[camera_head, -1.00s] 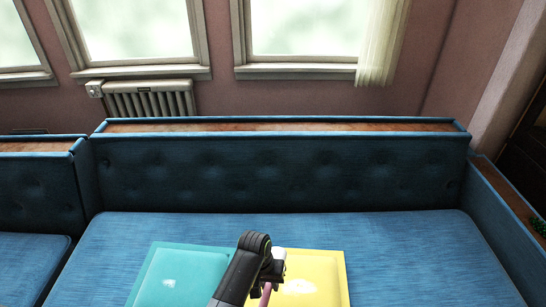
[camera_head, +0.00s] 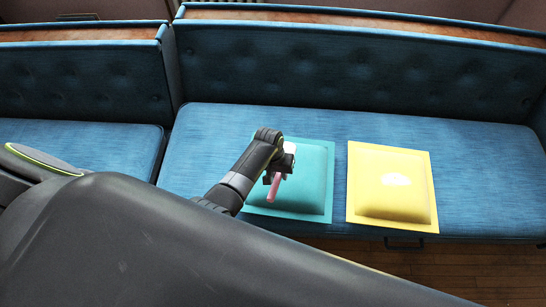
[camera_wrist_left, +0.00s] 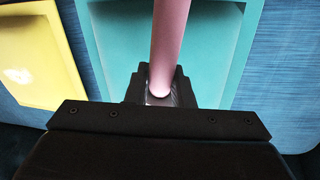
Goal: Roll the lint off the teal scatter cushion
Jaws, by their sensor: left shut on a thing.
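The teal scatter cushion (camera_head: 312,190) lies flat on the blue sofa seat (camera_head: 220,130). My left gripper (camera_head: 279,172) is over its left part, shut on the pink handle (camera_head: 273,189) of a tool, likely the lint roller. In the left wrist view the pink handle (camera_wrist_left: 169,45) runs up from the jaws (camera_wrist_left: 160,92) across the teal cushion (camera_wrist_left: 125,40). No white lint shows on the visible teal surface; part is hidden. My right gripper is out of view.
A yellow cushion (camera_head: 380,203) with a white patch lies just right of the teal one; it also shows in the left wrist view (camera_wrist_left: 38,60). The sofa's tufted backrest (camera_head: 340,65) rises behind. My own large dark arm link fills the lower left foreground.

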